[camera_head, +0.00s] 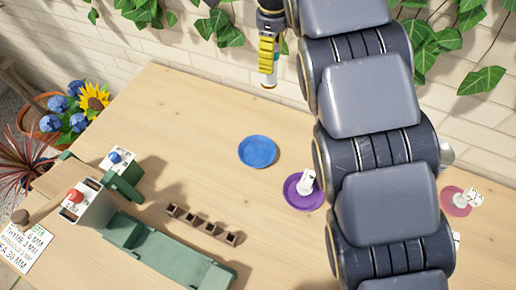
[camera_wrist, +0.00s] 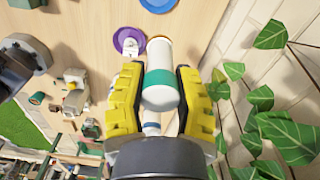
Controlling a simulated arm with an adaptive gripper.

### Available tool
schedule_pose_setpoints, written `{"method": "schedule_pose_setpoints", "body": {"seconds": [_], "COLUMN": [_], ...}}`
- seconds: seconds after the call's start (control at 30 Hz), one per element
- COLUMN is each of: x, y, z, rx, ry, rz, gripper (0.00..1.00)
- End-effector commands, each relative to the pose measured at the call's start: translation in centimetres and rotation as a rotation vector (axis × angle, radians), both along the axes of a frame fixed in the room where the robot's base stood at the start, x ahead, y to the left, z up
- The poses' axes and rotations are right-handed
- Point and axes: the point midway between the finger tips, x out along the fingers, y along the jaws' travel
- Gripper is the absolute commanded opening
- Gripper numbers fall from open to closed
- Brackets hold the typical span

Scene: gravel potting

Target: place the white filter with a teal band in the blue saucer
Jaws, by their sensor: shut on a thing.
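My gripper (camera_wrist: 160,85) has its yellow fingers shut on the white filter with a teal band (camera_wrist: 160,56), a white cylinder, in the wrist view. The blue saucer (camera_head: 257,151) lies empty on the table in the head view, below my gripper in the picture. In the wrist view a blue saucer (camera_wrist: 158,4) shows at the top edge, beyond the filter, partly cut off.
A purple saucer (camera_head: 291,198) with a white piece on it lies right of the blue saucer. A pink saucer (camera_head: 451,205) with a tagged piece is at far right. A row of brown cells (camera_head: 201,224) and green devices stand at left. Ivy hangs on the wall.

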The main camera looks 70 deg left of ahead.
Motion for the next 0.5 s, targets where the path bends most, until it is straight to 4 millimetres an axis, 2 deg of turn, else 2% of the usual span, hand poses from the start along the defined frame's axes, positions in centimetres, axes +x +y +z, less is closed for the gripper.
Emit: {"method": "schedule_pose_setpoints", "body": {"seconds": [0.03,0.13,0.37,0.5], "x": [-1.2,-2.8,-2.4,-2.3], "y": [0.5,1.0,0.7,0.7], "z": [0.0,-0.2,-2.8,-5.4], "rx": [0.001,0.0,-0.005,-0.009], "ry": [0.001,0.003,0.003,0.005], "rz": [0.023,0.054,0.044,0.044], "gripper": [0.0,0.0,0.0,0.0]}}
